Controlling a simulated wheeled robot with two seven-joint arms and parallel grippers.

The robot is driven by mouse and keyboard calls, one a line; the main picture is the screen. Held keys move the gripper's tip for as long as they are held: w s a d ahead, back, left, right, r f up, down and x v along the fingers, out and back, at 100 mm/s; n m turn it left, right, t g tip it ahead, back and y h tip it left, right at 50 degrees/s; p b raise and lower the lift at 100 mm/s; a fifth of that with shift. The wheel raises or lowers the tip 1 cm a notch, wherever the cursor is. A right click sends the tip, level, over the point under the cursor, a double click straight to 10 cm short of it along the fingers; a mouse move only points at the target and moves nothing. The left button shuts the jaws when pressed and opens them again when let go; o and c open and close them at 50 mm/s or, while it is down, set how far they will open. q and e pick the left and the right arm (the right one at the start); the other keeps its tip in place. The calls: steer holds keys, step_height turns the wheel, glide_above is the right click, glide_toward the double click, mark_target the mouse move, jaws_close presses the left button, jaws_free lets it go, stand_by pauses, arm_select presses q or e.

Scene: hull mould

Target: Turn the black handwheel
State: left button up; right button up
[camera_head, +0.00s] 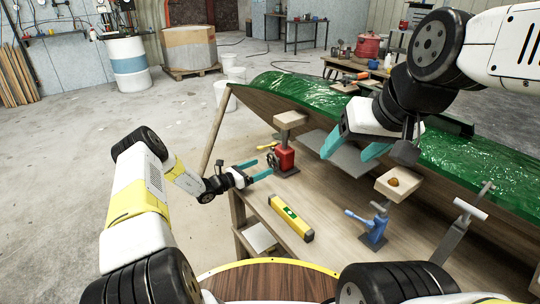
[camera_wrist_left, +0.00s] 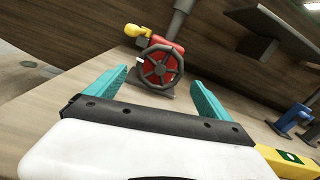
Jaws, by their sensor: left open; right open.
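The black handwheel (camera_wrist_left: 160,66) is on the front of a red jack body (camera_wrist_left: 165,49) in the left wrist view. The red jack (camera_head: 285,158) also shows in the head view, on the wooden bench under the hull. My left gripper (camera_head: 262,169) is open just left of the jack. In the left wrist view its teal fingers (camera_wrist_left: 155,88) are apart, with the wheel beyond and between them, seemingly not touched. My right gripper (camera_head: 348,148) is open and empty above the bench, near the hull's edge.
A blue jack (camera_head: 375,225) stands to the right, near a wooden block (camera_head: 397,185). The green hull (camera_head: 330,98) spans behind. Open floor lies left.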

mark_target(272, 162)
arm_select(q)
steer(key=x, duration=0.5)
steer(key=shift+w+d, duration=0.25)
steer(key=shift+d, duration=0.05)
steer(key=c, duration=1.1)
steer(key=shift+m, duration=0.3)
steer(key=m, duration=0.3)
steer(key=shift+m, duration=1.6)
